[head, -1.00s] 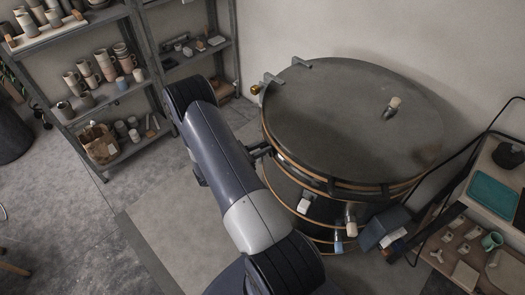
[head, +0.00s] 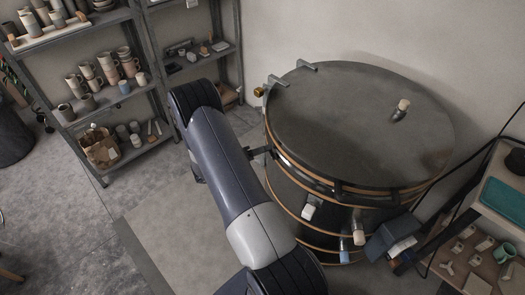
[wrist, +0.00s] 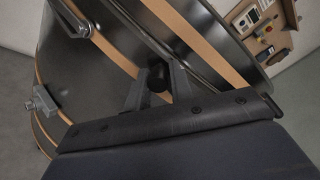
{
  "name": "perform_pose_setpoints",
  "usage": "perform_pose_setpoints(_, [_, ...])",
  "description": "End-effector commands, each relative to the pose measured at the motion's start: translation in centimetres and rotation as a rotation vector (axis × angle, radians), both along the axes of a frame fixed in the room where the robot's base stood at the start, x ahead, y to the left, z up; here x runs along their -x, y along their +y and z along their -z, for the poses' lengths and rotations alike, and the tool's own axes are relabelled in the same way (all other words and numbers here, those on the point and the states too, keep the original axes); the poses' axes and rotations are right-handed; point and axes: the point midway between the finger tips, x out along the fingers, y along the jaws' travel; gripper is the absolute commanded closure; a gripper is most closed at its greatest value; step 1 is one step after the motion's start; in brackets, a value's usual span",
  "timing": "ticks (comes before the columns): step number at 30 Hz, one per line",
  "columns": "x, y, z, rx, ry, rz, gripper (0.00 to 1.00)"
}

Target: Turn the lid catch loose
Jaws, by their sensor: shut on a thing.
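The round dark kiln (head: 290,188) has a wide grey lid (head: 350,115), which lies closed on top. My gripper (head: 262,151) is at the kiln's left side, just below the lid's edge. In the wrist view, my gripper (wrist: 157,88) is shut on a dark round knob (wrist: 157,76), which looks like the lid catch. Its fingers stand on either side of the knob, and the rest of the catch is hidden. The kiln's wall and tan bands also show there.
A pale-tipped peg (head: 402,107) stands on the lid. A grey box (head: 392,238) sticks out at the kiln's front right. Shelves with pottery (head: 105,75) stand at the left, and a side table (head: 470,258) at the right. Floor at the lower left is clear.

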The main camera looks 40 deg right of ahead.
Motion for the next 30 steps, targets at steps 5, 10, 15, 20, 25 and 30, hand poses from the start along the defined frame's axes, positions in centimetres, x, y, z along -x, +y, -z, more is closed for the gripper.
perform_pose_setpoints(5, [-0.1,0.0,0.9,-0.037,0.123,-0.003,1.0])
perform_pose_setpoints(10, [-0.1,0.0,1.2,-0.058,0.211,-0.002,1.0])
perform_pose_setpoints(15, [-0.1,0.0,1.4,-0.071,0.265,-0.002,1.0])
perform_pose_setpoints(20, [-0.1,0.0,1.5,-0.077,0.291,-0.002,1.0])
perform_pose_setpoints(25, [-0.1,0.0,1.5,-0.079,0.299,-0.002,1.0])
perform_pose_setpoints(30, [0.0,0.0,1.6,-0.08,0.299,-0.001,1.0])
